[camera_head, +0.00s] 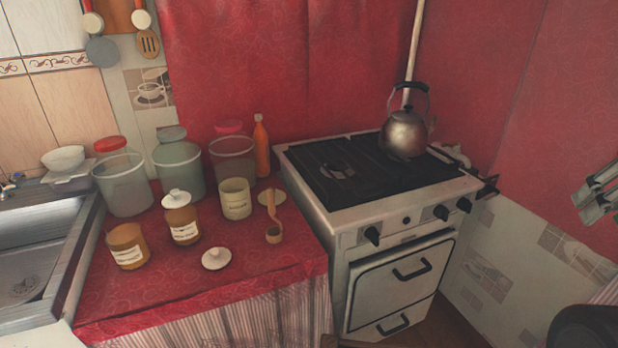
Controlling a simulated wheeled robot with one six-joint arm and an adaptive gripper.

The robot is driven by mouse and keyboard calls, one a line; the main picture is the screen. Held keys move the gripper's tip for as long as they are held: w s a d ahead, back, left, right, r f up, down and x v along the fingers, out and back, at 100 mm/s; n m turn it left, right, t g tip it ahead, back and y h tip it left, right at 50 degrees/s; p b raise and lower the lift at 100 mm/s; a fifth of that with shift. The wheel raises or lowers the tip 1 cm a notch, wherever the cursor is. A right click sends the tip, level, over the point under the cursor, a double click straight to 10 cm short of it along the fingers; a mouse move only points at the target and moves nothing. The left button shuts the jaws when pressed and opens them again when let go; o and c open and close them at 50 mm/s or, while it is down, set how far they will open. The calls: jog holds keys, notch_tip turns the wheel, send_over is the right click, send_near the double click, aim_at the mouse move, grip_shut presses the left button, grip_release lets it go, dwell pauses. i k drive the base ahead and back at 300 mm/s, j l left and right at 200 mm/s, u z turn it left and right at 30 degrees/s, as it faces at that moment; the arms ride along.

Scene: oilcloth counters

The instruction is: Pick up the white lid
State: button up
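A round white lid (216,259) with a small knob lies flat on the red oilcloth counter (197,297), near its front. A second white lid (176,198) sits on an amber labelled jar (184,228) behind and left of the loose one. What appears to be my gripper (583,206) shows as grey finger-like parts at the right edge, partly cut off. It is far right of both lids, in front of the wall, and touches neither. Whether its fingers are apart is unclear.
An open amber jar (127,246), a cream jar (235,199) and a wooden scoop (273,215) stand around the loose lid. Large canisters (123,185) and an orange bottle (262,148) stand behind. The sink (28,270) is left; the stove (350,215) with a kettle (404,135) is right.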

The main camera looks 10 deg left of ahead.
aim_at(218, 258)
jog(key=u, duration=1.85)
